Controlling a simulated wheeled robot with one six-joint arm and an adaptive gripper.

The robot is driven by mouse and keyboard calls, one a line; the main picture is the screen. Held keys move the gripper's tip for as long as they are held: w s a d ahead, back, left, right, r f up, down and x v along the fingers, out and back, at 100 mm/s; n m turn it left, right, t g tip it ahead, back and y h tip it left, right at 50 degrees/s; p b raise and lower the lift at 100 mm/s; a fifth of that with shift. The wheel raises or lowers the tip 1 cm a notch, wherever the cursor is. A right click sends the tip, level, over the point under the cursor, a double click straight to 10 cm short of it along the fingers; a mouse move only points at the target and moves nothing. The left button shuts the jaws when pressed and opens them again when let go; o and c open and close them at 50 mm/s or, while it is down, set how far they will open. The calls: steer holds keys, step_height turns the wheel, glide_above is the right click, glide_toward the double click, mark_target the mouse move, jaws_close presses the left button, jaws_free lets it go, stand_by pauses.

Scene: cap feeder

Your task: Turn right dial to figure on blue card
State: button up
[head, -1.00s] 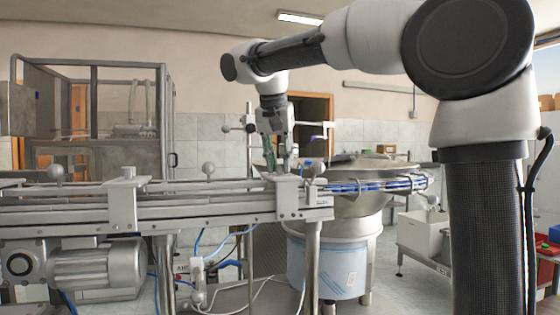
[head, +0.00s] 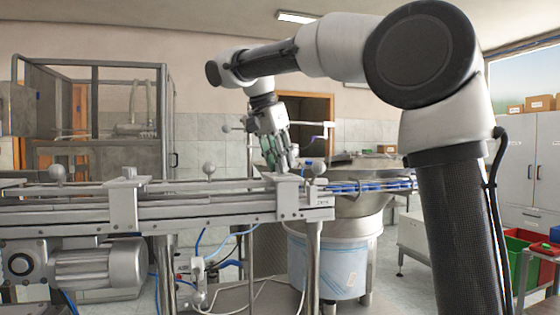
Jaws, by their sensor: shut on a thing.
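My gripper (head: 284,166) points down, tilted, with its fingertips at the top of the right metal bracket (head: 289,200) on the conveyor. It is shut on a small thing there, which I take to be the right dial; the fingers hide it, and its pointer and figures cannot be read. The left bracket (head: 123,205) carries a small grey-green knob (head: 129,172) on top, apart from my gripper. I cannot make out a blue card with a figure.
The conveyor (head: 190,205) runs across the front, with round-knobbed posts (head: 209,169) along it. A steel feeder bowl (head: 350,205) stands behind its right end, with blue caps (head: 365,187) on the track. Red and green bins (head: 520,250) stand at right.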

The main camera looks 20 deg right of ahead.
steer(key=o, duration=1)
steer(key=shift+o, duration=0.2)
steer(key=shift+a+r, duration=0.1)
steer(key=v, duration=1.1)
steer(key=shift+r, duration=0.4)
steer(key=shift+s+a, duration=0.1)
